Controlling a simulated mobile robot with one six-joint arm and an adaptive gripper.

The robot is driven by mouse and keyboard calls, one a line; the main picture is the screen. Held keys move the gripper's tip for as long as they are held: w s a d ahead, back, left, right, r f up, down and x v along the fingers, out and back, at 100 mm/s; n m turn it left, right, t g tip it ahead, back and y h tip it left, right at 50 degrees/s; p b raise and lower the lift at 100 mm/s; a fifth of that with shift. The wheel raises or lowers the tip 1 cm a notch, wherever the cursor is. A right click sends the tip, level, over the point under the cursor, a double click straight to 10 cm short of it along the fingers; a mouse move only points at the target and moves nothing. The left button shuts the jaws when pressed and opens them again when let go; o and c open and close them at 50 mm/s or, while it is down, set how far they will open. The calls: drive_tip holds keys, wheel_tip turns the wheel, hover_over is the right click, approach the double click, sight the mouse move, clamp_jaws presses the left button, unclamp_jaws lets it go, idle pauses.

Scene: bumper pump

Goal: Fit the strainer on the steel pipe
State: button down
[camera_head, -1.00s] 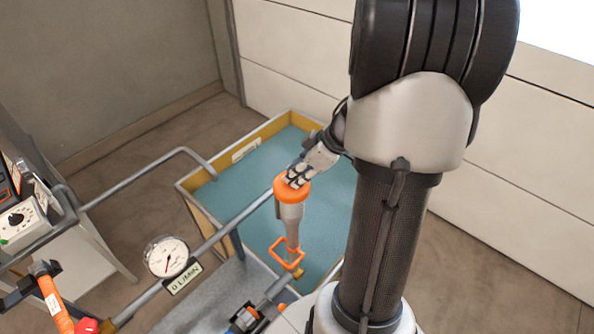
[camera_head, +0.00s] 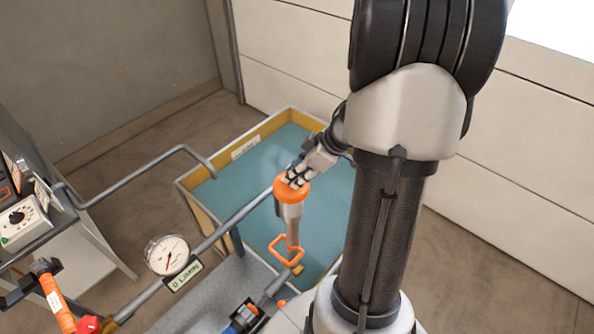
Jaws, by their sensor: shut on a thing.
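My gripper (camera_head: 297,178) is shut on the orange collar (camera_head: 291,189) of a grey cylindrical piece, which appears to be the strainer (camera_head: 291,214). The piece hangs nearly upright over the water tank, narrowing downward. An orange loop (camera_head: 286,250) shows at its lower end; whether the two are joined is unclear. A steel pipe (camera_head: 276,283) rises from the lower middle to a brass-coloured end (camera_head: 297,270), close beside the loop in the picture. Whether they touch cannot be told. Another steel pipe (camera_head: 226,230) passes behind the orange collar, hiding its far end.
The yellow-walled tank (camera_head: 183,198) holds blue-green water (camera_head: 330,190). A round gauge (camera_head: 167,254) with a L/MIN plate sits on the long pipe. A bent pipe (camera_head: 130,175) reaches the tank rim. An orange-handled tool (camera_head: 54,300) and a control box (camera_head: 20,222) are at left.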

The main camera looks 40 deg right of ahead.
drive_tip(key=shift+s+f, duration=0.1)
drive_tip(key=shift+f, duration=1.05)
idle(1.1)
drive_tip(key=c, duration=1.3)
unclamp_jaws()
drive_tip(key=shift+r+p, duration=0.95)
drive_tip(key=shift+r, duration=3.05)
drive_tip(key=shift+c, duration=0.3)
